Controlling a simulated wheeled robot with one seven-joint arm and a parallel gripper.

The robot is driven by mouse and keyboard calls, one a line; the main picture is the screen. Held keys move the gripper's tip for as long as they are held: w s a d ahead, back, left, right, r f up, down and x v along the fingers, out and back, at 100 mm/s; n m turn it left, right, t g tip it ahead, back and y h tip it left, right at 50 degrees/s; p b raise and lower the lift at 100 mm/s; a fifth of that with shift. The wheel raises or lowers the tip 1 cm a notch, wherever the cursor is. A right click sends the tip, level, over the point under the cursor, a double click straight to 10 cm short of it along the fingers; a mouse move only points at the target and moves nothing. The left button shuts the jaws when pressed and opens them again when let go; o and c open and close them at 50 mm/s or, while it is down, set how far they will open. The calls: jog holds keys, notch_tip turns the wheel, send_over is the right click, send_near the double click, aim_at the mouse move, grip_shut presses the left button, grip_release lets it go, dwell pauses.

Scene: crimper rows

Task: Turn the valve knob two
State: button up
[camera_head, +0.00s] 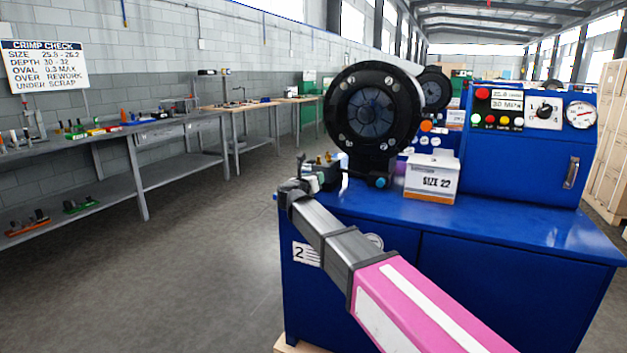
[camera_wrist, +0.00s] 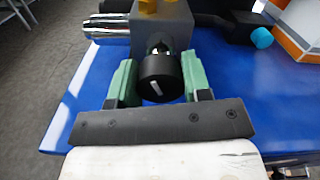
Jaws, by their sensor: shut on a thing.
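The valve knob (camera_wrist: 157,80) is a black round knob with a white mark line, on a grey valve block (camera_wrist: 162,22) in the wrist view. The mark leans slightly from upright. My gripper (camera_wrist: 158,70) has a green finger on each side of the knob and is shut on it. In the head view my gripper (camera_head: 318,178) is at the left front corner of the blue bench marked 2 (camera_head: 305,254). The knob cannot be made out there. Small brass fittings (camera_head: 322,158) show on the valve block.
The black crimper head (camera_head: 373,108) stands just behind my gripper. A white and orange SIZE 22 box (camera_head: 431,178) is to the right on the blue bench top (camera_head: 520,226). A blue control panel (camera_head: 525,140) stands behind. Grey shelving (camera_head: 180,178) lines the left wall.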

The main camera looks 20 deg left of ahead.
jog(key=n, duration=0.5)
jog(key=shift+a+n, duration=0.1)
jog(key=shift+n, duration=0.2)
jog(key=n, duration=0.5)
jog(key=shift+f, duration=0.1)
dwell(0.3)
jog(key=o, duration=0.9)
jog(key=shift+o, duration=0.2)
jog(key=shift+s, duration=0.1)
jog(key=s, duration=1)
jog(key=shift+s, duration=0.35)
jog(key=shift+a, duration=0.1)
